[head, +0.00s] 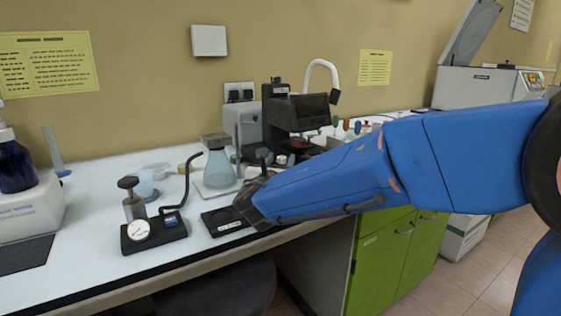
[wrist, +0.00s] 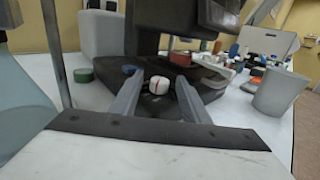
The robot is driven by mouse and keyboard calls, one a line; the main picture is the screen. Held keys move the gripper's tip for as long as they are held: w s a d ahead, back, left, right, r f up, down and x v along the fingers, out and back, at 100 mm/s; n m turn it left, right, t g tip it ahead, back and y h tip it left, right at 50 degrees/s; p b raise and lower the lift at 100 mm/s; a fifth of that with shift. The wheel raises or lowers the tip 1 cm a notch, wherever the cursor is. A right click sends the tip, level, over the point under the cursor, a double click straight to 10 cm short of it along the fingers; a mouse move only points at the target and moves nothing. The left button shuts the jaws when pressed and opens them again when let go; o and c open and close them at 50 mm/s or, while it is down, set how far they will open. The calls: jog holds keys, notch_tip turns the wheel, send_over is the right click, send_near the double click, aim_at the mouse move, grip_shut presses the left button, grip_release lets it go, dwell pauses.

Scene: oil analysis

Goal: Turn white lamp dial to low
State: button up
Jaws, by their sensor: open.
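A white round dial (wrist: 159,86) with a red line across its face sits low on the front of a dark base in the wrist view. The red line lies roughly level, slightly tilted. My gripper (wrist: 158,84) is open, with one grey finger to the left of the dial and one to the right. The fingertips are close to the dial, and I cannot tell whether they touch it. In the head view the dark microscope-like device (head: 300,112) stands behind my arm, and the dial is hidden there. A white gooseneck lamp (head: 322,64) curves above the device.
A flask of pale blue liquid (head: 219,170) stands left of my gripper, and a gauge stand (head: 136,229) is farther left. A grey cup (wrist: 279,93) is to the right in the wrist view. Several small coloured items lie behind the device.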

jog(key=c, duration=1.1)
jog(key=shift+o, duration=0.2)
jog(key=shift+a+m+h, duration=0.15)
jog(key=shift+m+h, duration=0.3)
jog(key=shift+h, duration=0.25)
jog(key=shift+a+m+h, duration=0.15)
jog(key=shift+m+h, duration=0.3)
jog(key=shift+h, duration=0.25)
jog(key=shift+w+a+m+g+h, duration=0.1)
jog(key=shift+m+g+h, duration=0.8)
jog(key=shift+h, duration=0.5)
jog(key=shift+w+a+m+g+h, duration=0.1)
jog(key=shift+m+g+h, duration=0.6)
jog(key=shift+m+h, duration=0.55)
jog(key=shift+r, duration=0.1)
jog(key=o, duration=1.1)
jog(key=shift+c, duration=0.2)
jog(key=shift+n, duration=0.35)
